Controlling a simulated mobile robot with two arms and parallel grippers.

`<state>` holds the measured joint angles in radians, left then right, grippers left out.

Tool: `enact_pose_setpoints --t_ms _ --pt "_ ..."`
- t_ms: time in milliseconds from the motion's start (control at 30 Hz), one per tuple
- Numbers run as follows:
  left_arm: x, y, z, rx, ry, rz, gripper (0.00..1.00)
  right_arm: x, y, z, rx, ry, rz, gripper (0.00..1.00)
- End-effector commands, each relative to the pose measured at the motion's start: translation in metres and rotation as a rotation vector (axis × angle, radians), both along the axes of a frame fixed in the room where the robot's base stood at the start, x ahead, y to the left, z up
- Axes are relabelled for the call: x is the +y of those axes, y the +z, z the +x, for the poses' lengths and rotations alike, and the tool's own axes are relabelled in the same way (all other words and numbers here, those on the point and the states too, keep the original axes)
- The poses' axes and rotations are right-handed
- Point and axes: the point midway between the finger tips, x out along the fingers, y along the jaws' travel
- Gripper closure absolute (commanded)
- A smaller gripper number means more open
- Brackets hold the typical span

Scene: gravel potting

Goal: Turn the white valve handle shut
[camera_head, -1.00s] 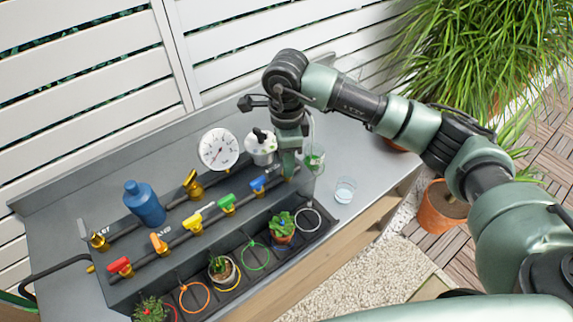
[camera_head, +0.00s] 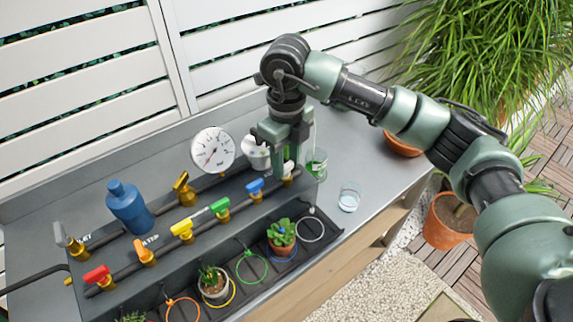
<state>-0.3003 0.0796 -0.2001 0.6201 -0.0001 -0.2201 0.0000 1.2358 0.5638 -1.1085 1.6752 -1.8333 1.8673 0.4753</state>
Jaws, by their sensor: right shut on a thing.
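The white valve handle (camera_head: 288,168) sits at the right end of the row of coloured valves on the dark pipe panel. Only a small pale part of it shows, because my gripper hides the rest. My right gripper (camera_head: 284,172) points down over this valve and is shut on the white handle. How far the handle is turned cannot be told. My left gripper is not in view.
The blue (camera_head: 255,186), green (camera_head: 220,207), yellow (camera_head: 182,228), orange (camera_head: 143,252) and red (camera_head: 97,275) valves line up to the left. A pressure gauge (camera_head: 213,149) and a blue bottle (camera_head: 129,206) stand behind. A green-filled glass (camera_head: 316,164) is close beside the gripper; a clear glass (camera_head: 349,197) is farther right.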

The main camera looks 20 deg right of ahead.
Motion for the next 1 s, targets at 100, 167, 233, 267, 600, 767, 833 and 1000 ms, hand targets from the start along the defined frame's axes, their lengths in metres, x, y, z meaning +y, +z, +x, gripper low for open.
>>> enact_pose_setpoints --t_ms 100,167,233,267,600,767,833,1000 --pt "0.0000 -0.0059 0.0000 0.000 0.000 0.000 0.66 -0.0004 0.0002 0.0013 -0.004 -0.074 0.000 1.00" --pt "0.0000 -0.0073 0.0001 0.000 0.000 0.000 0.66 -0.0004 0.0005 0.0014 -0.005 -0.104 0.001 1.00" --pt "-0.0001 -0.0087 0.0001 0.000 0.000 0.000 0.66 -0.0003 0.0009 0.0015 -0.005 -0.133 0.001 1.00" --pt "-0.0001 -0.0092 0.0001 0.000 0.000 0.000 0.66 -0.0003 0.0010 0.0015 -0.005 -0.143 0.001 1.00" --pt "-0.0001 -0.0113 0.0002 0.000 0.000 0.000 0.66 -0.0003 0.0024 0.0015 -0.006 -0.200 0.002 1.00" --pt "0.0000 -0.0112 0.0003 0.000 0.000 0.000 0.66 -0.0003 0.0026 0.0017 -0.006 -0.202 0.002 1.00" --pt "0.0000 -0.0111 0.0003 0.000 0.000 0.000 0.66 -0.0003 0.0026 0.0017 -0.006 -0.202 0.002 1.00" --pt "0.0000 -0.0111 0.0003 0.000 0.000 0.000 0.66 -0.0003 0.0026 0.0018 -0.007 -0.202 0.002 0.47"
